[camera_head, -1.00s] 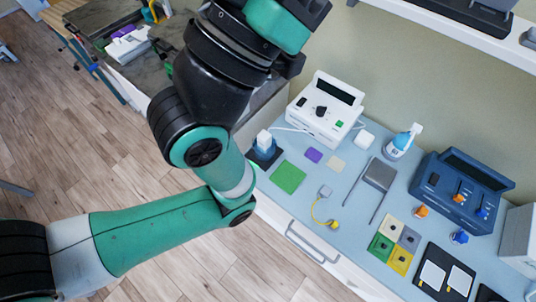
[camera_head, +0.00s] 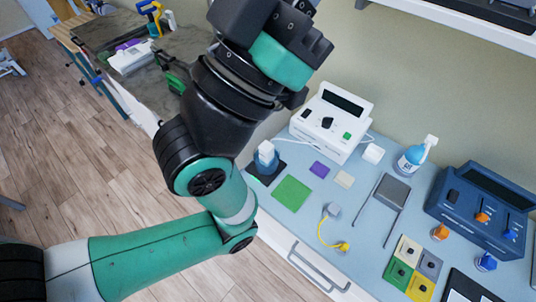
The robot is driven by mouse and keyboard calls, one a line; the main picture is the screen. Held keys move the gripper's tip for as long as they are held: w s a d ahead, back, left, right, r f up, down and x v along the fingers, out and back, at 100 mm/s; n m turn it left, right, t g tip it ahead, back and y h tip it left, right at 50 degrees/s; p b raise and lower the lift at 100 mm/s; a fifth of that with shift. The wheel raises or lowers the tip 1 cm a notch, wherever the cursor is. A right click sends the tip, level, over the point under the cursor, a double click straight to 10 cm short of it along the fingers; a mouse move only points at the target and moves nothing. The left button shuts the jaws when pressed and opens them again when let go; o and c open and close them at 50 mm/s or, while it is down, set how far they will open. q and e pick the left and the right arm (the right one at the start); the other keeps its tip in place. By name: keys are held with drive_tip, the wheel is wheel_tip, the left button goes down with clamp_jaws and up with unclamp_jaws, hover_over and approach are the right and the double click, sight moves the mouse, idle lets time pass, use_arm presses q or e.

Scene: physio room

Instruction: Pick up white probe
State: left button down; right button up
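The white probe (camera_head: 266,151) stands upright, pale with a light blue band, in a dark square holder (camera_head: 258,176) on the blue-grey counter. A white cable runs from its side to a white console (camera_head: 332,119) with a dark screen and knobs. My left arm crosses the view from the lower left and rises to the top edge, left of the probe. My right gripper is not in view.
A shelf (camera_head: 465,25) overhangs the back. A grey workbench (camera_head: 122,35) stands upper left.

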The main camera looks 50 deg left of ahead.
use_arm(q)
drive_tip(key=c, duration=1.5)
unclamp_jaws()
drive_tip(key=shift+c, duration=0.2)
drive_tip(key=o, duration=0.9)
drive_tip(key=shift+o, duration=0.2)
